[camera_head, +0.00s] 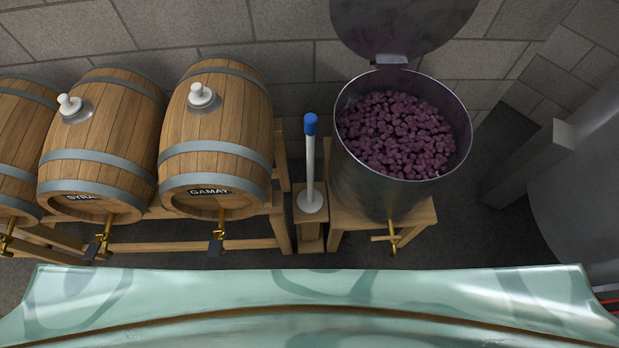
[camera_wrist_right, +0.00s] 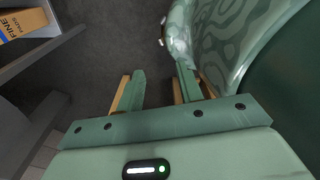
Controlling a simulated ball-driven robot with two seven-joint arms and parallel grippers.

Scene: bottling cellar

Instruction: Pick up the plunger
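The plunger (camera_head: 310,165) stands upright on a small wooden stand (camera_head: 311,230) between the barrel rack and the steel vat. It has a white shaft, a blue top and a round pale disc at its foot. Neither gripper shows in the head view. In the right wrist view my right gripper (camera_wrist_right: 157,90) is open, with its two fingers apart and only dark floor between them. It hangs beside my own green body, and the plunger is not in that view. My left gripper is not in view.
A steel vat (camera_head: 385,185) full of dark grapes, lid raised, stands right of the plunger on a wooden stool (camera_head: 345,217). Barrels labelled GAMAY (camera_head: 215,140) and SYRAH (camera_head: 95,135) lie left. A large grey tank (camera_head: 585,190) stands far right. A box (camera_wrist_right: 22,22) sits on a shelf.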

